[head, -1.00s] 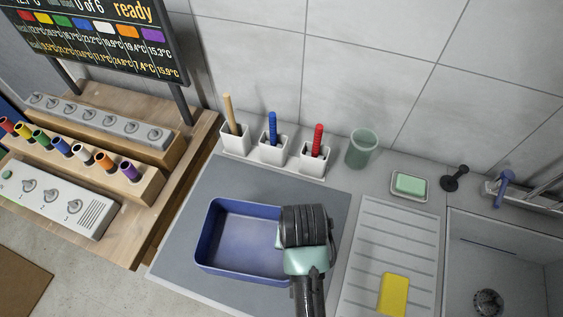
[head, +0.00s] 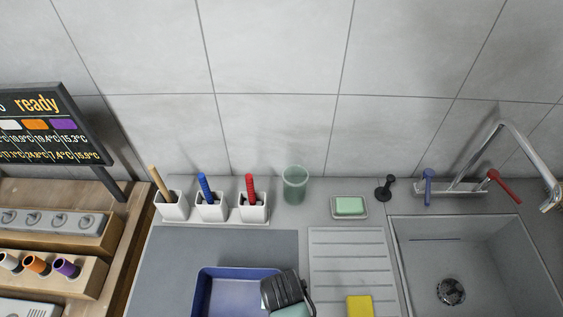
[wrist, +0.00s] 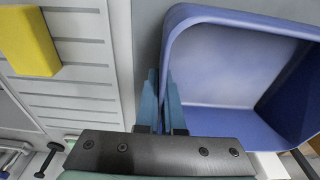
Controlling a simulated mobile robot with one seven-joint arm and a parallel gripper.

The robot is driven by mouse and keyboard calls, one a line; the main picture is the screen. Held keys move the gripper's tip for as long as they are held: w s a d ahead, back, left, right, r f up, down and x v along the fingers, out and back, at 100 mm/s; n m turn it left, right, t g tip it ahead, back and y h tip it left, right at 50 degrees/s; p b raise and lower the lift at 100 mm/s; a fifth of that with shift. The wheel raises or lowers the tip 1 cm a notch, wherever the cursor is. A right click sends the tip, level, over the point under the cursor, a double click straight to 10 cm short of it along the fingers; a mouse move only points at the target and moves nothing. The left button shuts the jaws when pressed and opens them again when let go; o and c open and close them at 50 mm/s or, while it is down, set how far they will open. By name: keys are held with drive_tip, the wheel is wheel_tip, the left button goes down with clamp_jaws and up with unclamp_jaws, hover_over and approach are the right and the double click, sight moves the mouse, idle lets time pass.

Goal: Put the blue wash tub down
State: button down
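The blue wash tub (head: 232,277) shows at the bottom of the head view, over the grey mat, its near part cut off by the frame edge. It looks empty and level. In the wrist view the tub (wrist: 235,65) fills the upper right. My gripper (wrist: 163,100) has one finger on each side of the tub's side wall and is shut on it. In the head view my gripper (head: 285,290) is at the tub's right side and hides part of that wall. I cannot tell whether the tub's base touches the mat.
The grey mat (head: 165,275) has bare room left of the tub. Behind stand white holders (head: 212,208) with brushes and a green cup (head: 295,184). To the right are a ribbed drainboard (head: 345,265), a yellow sponge (head: 360,306), a soap dish (head: 349,206) and a sink (head: 470,265).

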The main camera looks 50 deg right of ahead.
drive_tip(key=shift+f, duration=1.15)
drive_tip(key=shift+f, duration=0.1)
drive_tip(key=shift+f, duration=0.15)
drive_tip(key=c, duration=1)
unclamp_jaws()
drive_tip(key=shift+c, duration=0.2)
drive_tip(key=shift+r, duration=0.2)
